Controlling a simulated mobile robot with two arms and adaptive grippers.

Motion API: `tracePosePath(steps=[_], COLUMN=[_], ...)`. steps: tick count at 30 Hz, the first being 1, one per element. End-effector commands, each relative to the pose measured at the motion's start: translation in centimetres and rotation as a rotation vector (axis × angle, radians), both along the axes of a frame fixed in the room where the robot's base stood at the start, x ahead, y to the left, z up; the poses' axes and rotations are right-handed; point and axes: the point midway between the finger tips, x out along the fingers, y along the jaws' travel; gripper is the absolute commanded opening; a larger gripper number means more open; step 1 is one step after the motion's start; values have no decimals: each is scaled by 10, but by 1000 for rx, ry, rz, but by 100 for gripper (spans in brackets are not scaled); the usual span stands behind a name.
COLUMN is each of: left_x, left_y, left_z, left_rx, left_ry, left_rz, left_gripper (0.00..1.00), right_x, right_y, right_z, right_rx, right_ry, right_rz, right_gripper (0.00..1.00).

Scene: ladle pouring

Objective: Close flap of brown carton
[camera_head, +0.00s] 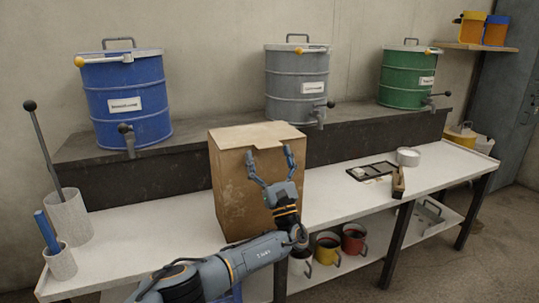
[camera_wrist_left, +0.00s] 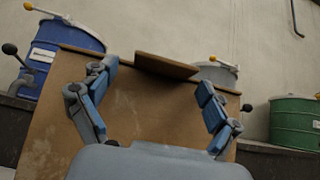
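The brown carton (camera_head: 232,185) stands upright on the white table in the head view. Its top looks mostly covered by a light brown flap (camera_head: 255,134). In the left wrist view, the carton (camera_wrist_left: 150,108) fills the middle, and a short brown flap panel (camera_wrist_left: 167,66) juts out at its top edge, slightly tilted. I cannot tell whether it lies fully flat. My left gripper (camera_head: 270,151) is open and empty in front of the carton's front face, fingers pointing up, tips just below the top edge. Whether it touches the carton is unclear. My right gripper is not in view.
Blue (camera_head: 125,100), grey (camera_head: 297,85) and green (camera_head: 407,76) drums with taps stand on a dark ledge behind. Cups holding a ladle and a blue item are at left. A dark tray (camera_head: 372,171) and white bowl (camera_head: 408,157) are at right. Mugs sit on the lower shelf.

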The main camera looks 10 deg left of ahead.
Motion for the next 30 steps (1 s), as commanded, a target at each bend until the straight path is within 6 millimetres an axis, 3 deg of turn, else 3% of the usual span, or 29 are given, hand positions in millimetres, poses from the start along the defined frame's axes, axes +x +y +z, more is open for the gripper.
tracePosePath(steps=[8,22,30], left_x=[-3,-51,-64], left_y=[-4,-39,-49], left_z=[-2,-68,-86], left_rx=[1,0,0], left_ry=[-2,0,-2], left_rz=[-4,-2,0], left_gripper=[89,89,89], right_x=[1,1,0], right_y=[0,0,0], right_z=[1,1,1], right_rx=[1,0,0], right_ry=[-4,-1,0], right_rz=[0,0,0], right_gripper=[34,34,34])
